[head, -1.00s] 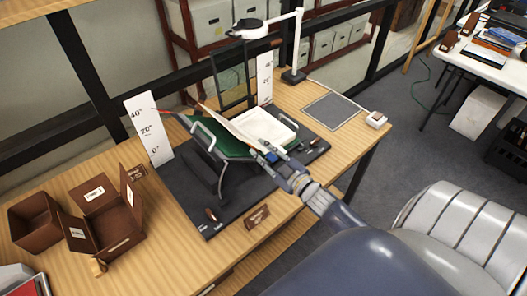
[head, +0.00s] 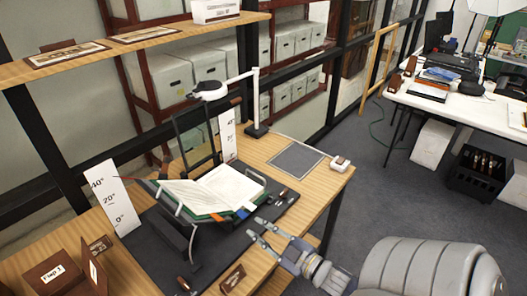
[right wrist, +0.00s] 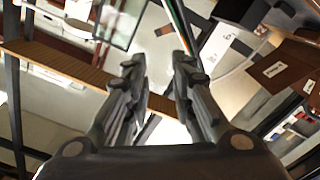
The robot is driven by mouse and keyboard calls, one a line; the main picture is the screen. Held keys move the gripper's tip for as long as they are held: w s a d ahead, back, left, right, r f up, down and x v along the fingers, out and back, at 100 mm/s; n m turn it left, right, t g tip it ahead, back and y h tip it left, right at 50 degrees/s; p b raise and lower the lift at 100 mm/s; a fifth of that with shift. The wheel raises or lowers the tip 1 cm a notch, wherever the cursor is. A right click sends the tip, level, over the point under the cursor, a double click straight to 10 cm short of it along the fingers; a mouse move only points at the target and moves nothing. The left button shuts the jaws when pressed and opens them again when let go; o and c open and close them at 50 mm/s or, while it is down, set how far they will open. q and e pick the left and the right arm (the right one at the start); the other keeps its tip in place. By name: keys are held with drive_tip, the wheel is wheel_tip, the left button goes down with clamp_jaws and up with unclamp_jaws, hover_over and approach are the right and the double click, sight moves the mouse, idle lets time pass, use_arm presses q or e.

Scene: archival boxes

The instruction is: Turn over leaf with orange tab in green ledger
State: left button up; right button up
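The green ledger (head: 203,214) lies open on a cradle with pale bar handles. A white leaf (head: 188,193) lies over its left side and white pages (head: 232,184) lie on its right side. A small orange tab (head: 218,217) shows at the near edge, close to the middle; a blue tab (head: 243,213) is right of it. My right gripper (head: 257,229) is open and empty, just in front of and right of the ledger, apart from it. Its open fingers (right wrist: 160,62) also show in the right wrist view. My left gripper is out of view.
The cradle stands on a dark mat (head: 152,232). An angle board (head: 112,197) is at left, and a lamp (head: 256,130) stands behind. Brown boxes (head: 56,273) are at the front left. A grey pad (head: 297,159) lies right.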

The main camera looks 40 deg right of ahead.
drive_tip(key=shift+s, duration=0.3)
drive_tip(key=shift+w, duration=0.1)
idle(0.3)
